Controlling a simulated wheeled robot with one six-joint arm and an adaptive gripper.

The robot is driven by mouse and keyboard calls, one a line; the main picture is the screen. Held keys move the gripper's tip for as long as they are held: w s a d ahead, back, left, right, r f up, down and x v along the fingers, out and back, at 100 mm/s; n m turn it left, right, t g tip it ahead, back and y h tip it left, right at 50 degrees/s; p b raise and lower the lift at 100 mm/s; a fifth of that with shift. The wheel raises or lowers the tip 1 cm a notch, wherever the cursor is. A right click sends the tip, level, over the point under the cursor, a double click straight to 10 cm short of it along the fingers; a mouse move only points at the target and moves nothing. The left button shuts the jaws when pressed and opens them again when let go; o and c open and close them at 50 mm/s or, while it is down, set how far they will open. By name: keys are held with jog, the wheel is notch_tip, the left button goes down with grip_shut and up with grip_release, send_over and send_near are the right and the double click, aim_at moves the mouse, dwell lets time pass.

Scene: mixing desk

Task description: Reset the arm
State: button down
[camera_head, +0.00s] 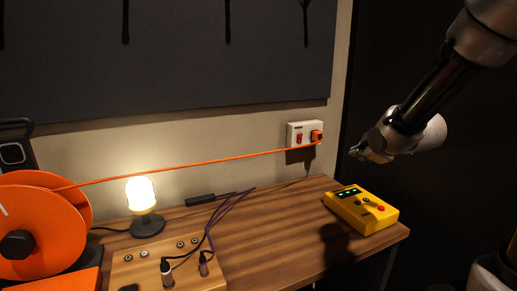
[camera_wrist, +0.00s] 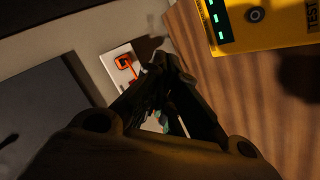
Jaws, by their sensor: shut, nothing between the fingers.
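My gripper (camera_head: 357,153) hangs in the air at the right of the head view, near the wall socket and above the back of the desk. In the wrist view my gripper (camera_wrist: 160,62) shows dark fingers drawn together, with nothing held. It is apart from the yellow tester box (camera_head: 362,209), which sits on the desk's right end with several green lights lit. The box also shows in the wrist view (camera_wrist: 270,22). The white wall socket (camera_head: 293,130) has an orange plug (camera_head: 317,136) in it, at the end of an orange cable (camera_head: 200,165).
A large orange cable reel (camera_head: 70,212) stands at the left. A lit lamp (camera_head: 141,194) stands beside it. A wooden panel (camera_head: 150,272) with dark and purple leads is at the front. The wooden desk (camera_head: 270,235) is clear between panel and tester. The cable spans the desk above it.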

jog(key=s+d+r+m+g, duration=0.1)
jog(key=s+m, duration=0.3)
jog(key=s, duration=0.5)
jog(key=s+d+r+m+g+h, duration=0.1)
jog(key=s+m+g, duration=0.2)
jog(key=s, duration=0.7)
jog(key=s+d+r+m+g, duration=0.1)
jog(key=s+m, duration=0.4)
jog(key=s, duration=0.5)
jog(key=shift+d+r+m+g, duration=0.15)
jog(key=shift+d+m+g, duration=0.3)
jog(key=shift+g, duration=0.55)
